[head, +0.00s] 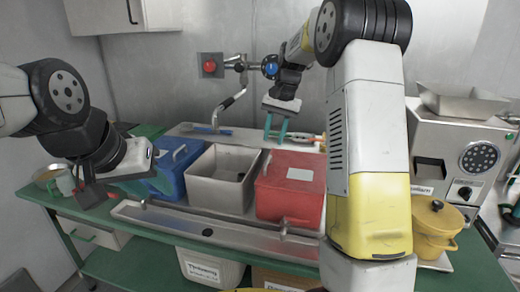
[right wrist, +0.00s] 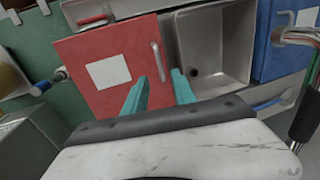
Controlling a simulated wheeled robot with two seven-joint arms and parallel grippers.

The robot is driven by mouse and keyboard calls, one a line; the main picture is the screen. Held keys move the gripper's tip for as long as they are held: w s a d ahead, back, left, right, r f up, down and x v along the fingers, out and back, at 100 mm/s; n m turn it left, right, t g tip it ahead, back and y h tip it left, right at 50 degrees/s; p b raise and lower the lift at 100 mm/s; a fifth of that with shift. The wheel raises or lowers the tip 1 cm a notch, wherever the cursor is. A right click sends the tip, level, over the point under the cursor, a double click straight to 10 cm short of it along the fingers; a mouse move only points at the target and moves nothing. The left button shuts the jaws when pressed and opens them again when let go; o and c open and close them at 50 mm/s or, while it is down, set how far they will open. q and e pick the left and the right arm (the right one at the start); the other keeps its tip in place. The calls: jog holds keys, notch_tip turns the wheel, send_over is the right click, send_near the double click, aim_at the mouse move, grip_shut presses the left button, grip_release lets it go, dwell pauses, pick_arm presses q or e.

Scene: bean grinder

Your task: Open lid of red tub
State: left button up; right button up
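The red tub (head: 290,190) stands on the counter with its red lid (head: 300,162) shut. The lid carries a white label and a light bar handle (head: 266,163) on its left side. In the right wrist view, the lid (right wrist: 108,98) and handle (right wrist: 158,62) are seen from above. My right gripper (head: 276,138) is open and empty, with teal fingers pointing down above the lid. In the right wrist view, the handle appears just beyond and between its fingertips (right wrist: 160,75). My left gripper (head: 140,178) is at the left, near the blue tub; its finger opening is unclear.
An open, grey tub (head: 222,178) stands left of the red tub, with a blue tub (head: 178,168) beyond it. A metal rail (head: 220,228) runs in front. A tap (head: 232,98) rises behind. A yellow pot (head: 436,220) and a grinder machine (head: 462,150) are at right.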

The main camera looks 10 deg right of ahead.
aim_at(268, 160)
jog(key=f, duration=0.2)
jog(key=a+f, duration=0.1)
jog(key=f, duration=0.4)
jog(key=shift+w+a+f, duration=0.15)
jog(key=shift+w+f, duration=0.05)
jog(key=shift+f, duration=0.05)
grip_shut()
dwell(1.1)
